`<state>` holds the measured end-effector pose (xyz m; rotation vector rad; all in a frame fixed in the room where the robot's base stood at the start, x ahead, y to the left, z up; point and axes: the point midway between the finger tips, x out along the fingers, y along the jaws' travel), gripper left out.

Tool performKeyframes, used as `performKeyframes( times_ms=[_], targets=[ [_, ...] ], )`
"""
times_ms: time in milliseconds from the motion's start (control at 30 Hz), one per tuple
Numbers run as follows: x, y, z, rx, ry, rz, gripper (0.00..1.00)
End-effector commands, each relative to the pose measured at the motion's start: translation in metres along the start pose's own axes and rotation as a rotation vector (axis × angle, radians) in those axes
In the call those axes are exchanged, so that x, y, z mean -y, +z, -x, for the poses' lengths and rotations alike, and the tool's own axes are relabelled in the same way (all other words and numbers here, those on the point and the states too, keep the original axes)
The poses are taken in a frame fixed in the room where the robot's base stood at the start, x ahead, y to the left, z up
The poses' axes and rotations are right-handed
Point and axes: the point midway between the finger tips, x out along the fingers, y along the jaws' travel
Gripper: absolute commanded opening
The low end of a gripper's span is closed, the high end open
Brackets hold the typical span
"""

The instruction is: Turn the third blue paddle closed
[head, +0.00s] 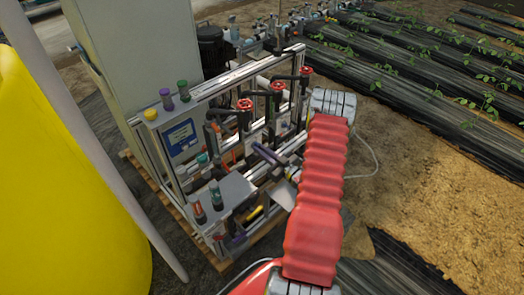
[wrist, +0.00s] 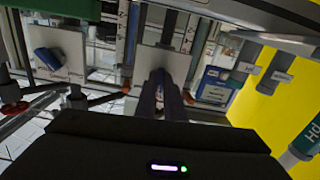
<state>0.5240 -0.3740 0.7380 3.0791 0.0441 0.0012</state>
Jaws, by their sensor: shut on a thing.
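In the wrist view my gripper (wrist: 162,84) reaches up to a pale plate (wrist: 150,62) at the centre and is shut on a dark blue paddle (wrist: 157,98) in front of it. The paddle looks upright in this view, though the jaws hide much of it. Another blue paddle (wrist: 47,60) sits on a separate pale plate (wrist: 68,44) at the left, tilted and clear of my gripper. In the head view the held paddle is too small and covered to make out. Which paddle in the row is held cannot be told for sure.
The skid's metal frame (head: 178,108) carries red handwheels (head: 277,87) close to my arm. A yellow tank (head: 60,180) stands at the left, with a grey cabinet (head: 135,50) behind. Grey-ended bottles (wrist: 278,75) hang at the right of the wrist view. Open soil lies to the right.

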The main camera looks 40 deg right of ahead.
Motion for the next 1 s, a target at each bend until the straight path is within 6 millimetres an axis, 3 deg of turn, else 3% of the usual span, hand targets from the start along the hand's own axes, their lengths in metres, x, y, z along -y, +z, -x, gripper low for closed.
performKeyframes(
  times_ms=[600,633,800,1000],
  targets=[
    [0.0011,0.0016,0.0008,0.003,-0.001,-0.066,0.00],
    [0.0011,0.0016,0.0008,0.003,0.000,-0.066,0.11],
    [0.0007,0.0010,0.0005,0.002,0.000,-0.064,0.23],
    [0.0004,0.0005,0.0002,0.001,0.000,-0.063,0.28]
  ],
)
